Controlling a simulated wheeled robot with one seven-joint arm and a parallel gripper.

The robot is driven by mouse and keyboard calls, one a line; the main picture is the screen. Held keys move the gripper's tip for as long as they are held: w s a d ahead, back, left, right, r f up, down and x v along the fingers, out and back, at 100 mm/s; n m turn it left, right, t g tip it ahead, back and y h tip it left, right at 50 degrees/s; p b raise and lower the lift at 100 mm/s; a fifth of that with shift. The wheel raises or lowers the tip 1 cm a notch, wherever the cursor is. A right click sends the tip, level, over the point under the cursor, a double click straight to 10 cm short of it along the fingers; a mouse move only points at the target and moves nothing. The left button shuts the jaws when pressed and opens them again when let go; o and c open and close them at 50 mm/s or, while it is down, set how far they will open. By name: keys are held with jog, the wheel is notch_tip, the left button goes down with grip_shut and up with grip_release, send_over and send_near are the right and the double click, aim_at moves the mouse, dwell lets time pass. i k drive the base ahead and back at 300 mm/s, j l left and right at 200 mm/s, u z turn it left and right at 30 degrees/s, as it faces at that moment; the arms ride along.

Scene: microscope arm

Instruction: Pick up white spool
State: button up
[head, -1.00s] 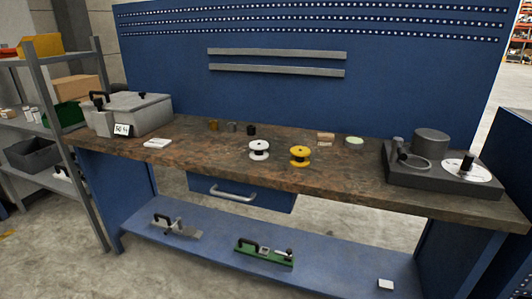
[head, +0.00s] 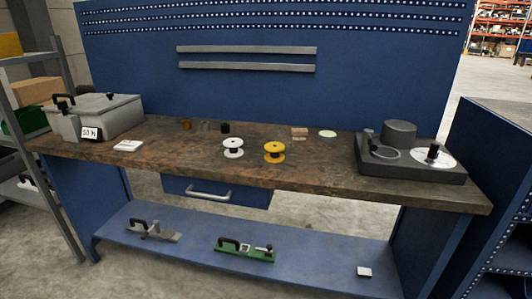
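The white spool (head: 233,148) stands upright on the brown worktop (head: 310,172) of the blue workbench, near the middle and close to the front edge. A yellow spool (head: 274,152) stands just to its right, apart from it. Nothing covers the white spool in the head view. My gripper is not in view.
A grey lidded box (head: 112,116) stands at the bench's left end, with a white pad (head: 128,146) beside it. A dark turntable-like device (head: 410,165) fills the right end. Small jars stand behind the spools. A blue drawer (head: 218,190) hangs below. Shelves flank both sides.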

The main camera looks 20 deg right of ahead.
aim_at(234, 151)
jog(key=i+z, duration=0.1)
jog(key=i, duration=0.45)
jog(key=i+j+z, duration=0.1)
jog(key=i, duration=0.5)
jog(key=i+j+z, duration=0.15)
jog(key=i, duration=0.4)
